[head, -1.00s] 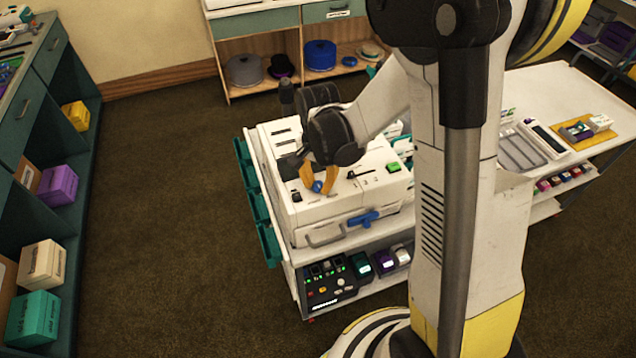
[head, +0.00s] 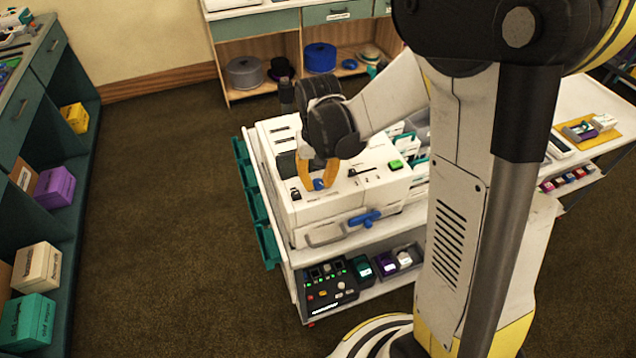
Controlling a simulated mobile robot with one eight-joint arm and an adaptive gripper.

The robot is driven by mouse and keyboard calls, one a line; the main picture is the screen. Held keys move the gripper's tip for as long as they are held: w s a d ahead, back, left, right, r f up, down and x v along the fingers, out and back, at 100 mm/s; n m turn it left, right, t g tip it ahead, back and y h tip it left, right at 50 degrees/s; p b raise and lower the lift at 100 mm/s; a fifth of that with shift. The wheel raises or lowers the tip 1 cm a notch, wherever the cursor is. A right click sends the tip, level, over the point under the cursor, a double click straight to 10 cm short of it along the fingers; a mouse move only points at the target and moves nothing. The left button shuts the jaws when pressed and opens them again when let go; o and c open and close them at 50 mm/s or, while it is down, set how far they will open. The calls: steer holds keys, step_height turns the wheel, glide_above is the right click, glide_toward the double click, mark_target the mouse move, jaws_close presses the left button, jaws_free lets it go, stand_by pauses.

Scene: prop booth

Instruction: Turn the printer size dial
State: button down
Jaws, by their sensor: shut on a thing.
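The printer (head: 352,198) is a white box on a white cart, with a blue lever (head: 364,218) on its front and a green button (head: 396,164) on its top right. A small blue dial (head: 319,184) sits on the printer's top near the front. My gripper (head: 318,180) reaches down from above with its two orange fingers on either side of the blue dial, shut on it. The fingers hide part of the dial, so its marking cannot be read.
Teal bins (head: 256,205) hang on the cart's left side. A dark control box (head: 328,287) stands on the lower shelf. A shelf unit with colored boxes (head: 55,187) runs along the left. The brown floor between is clear.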

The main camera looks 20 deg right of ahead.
mark_target(318, 182)
steer(key=shift+n, duration=0.6)
steer(key=c, duration=1.2)
jaws_free()
steer(key=shift+o, duration=0.2)
steer(key=shift+r, duration=0.1)
step_height(318, 182, up, 12)
steer(key=shift+s, duration=0.1)
